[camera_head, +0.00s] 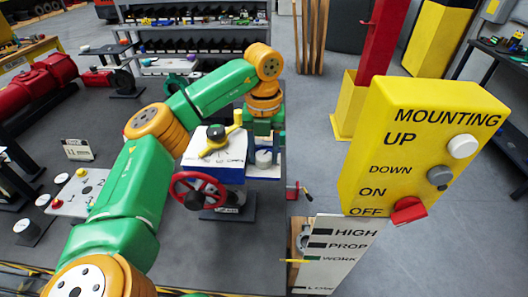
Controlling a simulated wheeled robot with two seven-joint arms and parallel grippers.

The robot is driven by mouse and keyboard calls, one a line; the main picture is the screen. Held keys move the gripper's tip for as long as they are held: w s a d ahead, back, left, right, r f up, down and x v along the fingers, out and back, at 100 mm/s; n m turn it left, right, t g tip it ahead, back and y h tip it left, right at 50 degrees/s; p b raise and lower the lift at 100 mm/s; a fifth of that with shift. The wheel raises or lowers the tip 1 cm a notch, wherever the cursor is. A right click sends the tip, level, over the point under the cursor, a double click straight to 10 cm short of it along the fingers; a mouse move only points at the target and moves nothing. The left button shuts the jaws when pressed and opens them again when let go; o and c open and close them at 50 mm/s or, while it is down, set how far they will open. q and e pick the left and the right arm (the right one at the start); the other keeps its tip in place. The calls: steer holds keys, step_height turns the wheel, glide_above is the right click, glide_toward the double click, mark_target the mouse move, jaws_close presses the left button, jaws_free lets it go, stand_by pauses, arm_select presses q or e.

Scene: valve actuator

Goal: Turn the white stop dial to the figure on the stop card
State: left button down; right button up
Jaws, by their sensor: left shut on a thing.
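The valve actuator (212,172) stands in the middle of the bench, a blue and white box with a yellow pointer knob (217,139) on top and a red handwheel (198,190) in front. The white stop dial (264,159) is on its right side block. My left arm arches over from the left, and my left gripper (265,145) points down at the dial, shut on it. The fingertips are small and partly hidden. A small white card (77,149) stands at the left; its figure is too small to read. My right gripper is out of view.
A yellow mounting panel (415,150) with several knobs stands at the right. A white lettered board (335,255) stands below it. A grey panel with buttons (80,190) lies left. A small red-handled valve (298,192) is right of the actuator.

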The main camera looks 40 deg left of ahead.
arm_select(q)
steer(key=n, duration=0.6)
steer(key=shift+s+f, duration=0.1)
steer(key=n, duration=0.6)
steer(key=shift+b, duration=0.35)
steer(key=shift+c, duration=1.7)
jaws_free()
steer(key=shift+d, duration=0.2)
